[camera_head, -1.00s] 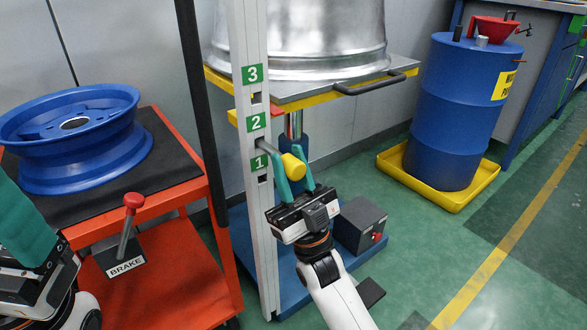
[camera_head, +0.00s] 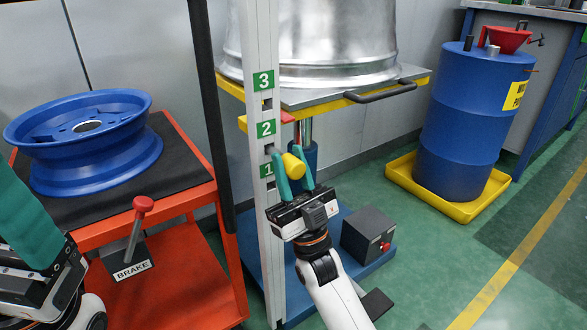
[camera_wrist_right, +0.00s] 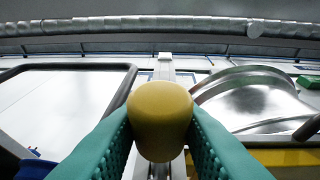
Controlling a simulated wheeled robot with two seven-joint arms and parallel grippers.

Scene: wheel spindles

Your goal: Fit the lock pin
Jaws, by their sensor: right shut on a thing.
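The lock pin has a yellow knob (camera_head: 294,166) and a grey shaft. My right gripper (camera_head: 294,180) is shut on the knob, one teal finger on each side; the knob also shows between the fingers in the right wrist view (camera_wrist_right: 160,118). The shaft points left toward the white post (camera_head: 262,215). Its end is at the post near the slot under label 2 (camera_head: 266,128); I cannot tell whether it is in the slot. A finger partly covers label 1 (camera_head: 267,170). My left gripper (camera_head: 28,235) is partly in view at the left edge, its fingertips unclear.
A silver wheel rim (camera_head: 310,45) stands on the lift platform (camera_head: 330,95) behind the post. A red cart (camera_head: 185,285) with a blue wheel (camera_head: 90,140) and a brake lever (camera_head: 138,225) is on the left. A blue drum (camera_head: 465,120) stands in a yellow tray (camera_head: 402,175).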

